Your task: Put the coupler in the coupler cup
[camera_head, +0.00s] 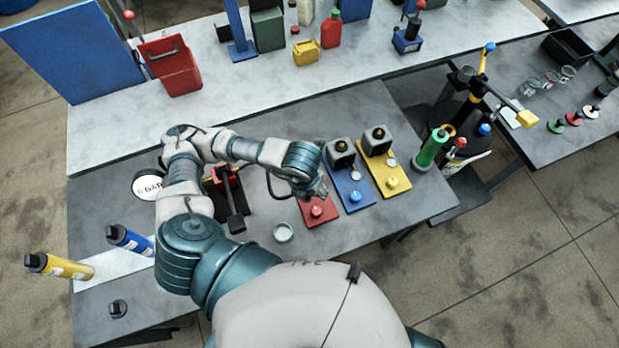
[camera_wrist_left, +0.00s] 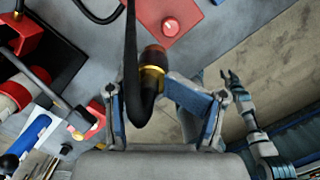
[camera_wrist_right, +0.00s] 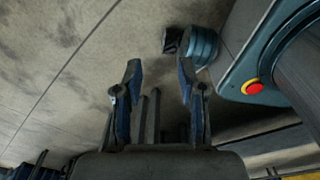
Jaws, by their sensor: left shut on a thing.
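My left gripper (camera_head: 318,190) is over the table beside the red plate (camera_head: 317,212). In the left wrist view, its fingers (camera_wrist_left: 160,105) are shut on the coupler (camera_wrist_left: 153,68), a dark piece with a brass ring on a black hose. The coupler is largely hidden by the gripper in the head view. A small round grey cup (camera_head: 283,232) stands on the table, left of and below the red plate; I cannot tell for sure that it is the coupler cup. My right gripper (camera_wrist_right: 155,85) is open and empty above the floor in the right wrist view.
Blue (camera_head: 353,190) and yellow (camera_head: 384,170) plates with grey blocks stand right of the red one. A red-and-black device (camera_head: 228,190) is left of the gripper. Table around the grey cup is clear.

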